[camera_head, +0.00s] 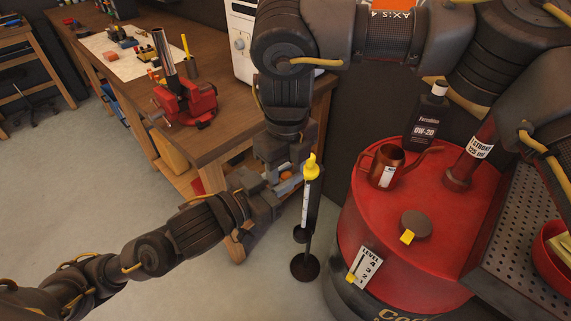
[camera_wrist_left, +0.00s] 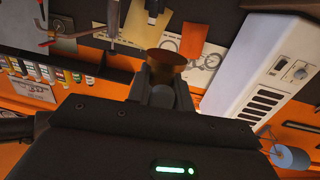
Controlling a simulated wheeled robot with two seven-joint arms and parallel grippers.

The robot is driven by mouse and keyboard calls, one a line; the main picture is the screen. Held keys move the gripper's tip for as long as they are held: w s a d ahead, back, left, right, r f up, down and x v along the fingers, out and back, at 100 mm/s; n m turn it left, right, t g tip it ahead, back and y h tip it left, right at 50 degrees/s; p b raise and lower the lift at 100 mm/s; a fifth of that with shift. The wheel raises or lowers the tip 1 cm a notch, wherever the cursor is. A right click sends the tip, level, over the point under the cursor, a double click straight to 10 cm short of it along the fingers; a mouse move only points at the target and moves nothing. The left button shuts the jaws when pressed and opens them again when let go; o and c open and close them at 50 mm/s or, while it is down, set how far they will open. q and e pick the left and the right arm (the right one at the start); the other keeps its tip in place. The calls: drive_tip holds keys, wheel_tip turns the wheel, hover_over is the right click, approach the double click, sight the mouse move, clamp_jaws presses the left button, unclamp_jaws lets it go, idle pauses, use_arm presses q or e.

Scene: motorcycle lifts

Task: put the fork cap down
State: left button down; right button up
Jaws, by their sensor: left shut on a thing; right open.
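My left gripper (camera_head: 268,180) is shut on the fork cap, a small bronze-brown round piece that shows at the fingertips in the left wrist view (camera_wrist_left: 168,58). In the head view only a small orange-brown patch shows between the two grippers, and I cannot tell if it is the cap. My right gripper (camera_head: 284,152) comes down from above, open, close over the left one. Whether it touches the cap is hidden.
A slim stand with a yellow top (camera_head: 311,167) is just right of the grippers. The red drum (camera_head: 350,225) bears a copper oil can (camera_head: 384,167), a black bottle (camera_head: 428,118) and a dark round lid (camera_head: 416,223). The wooden bench (camera_head: 232,120) carries a red vise (camera_head: 188,103).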

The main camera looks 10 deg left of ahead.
drive_tip(key=c, duration=0.9)
use_arm(q)
drive_tip(key=c, duration=1.2)
unclamp_jaws()
use_arm(e)
clamp_jaws()
use_arm(q)
drive_tip(key=shift+o, duration=0.2)
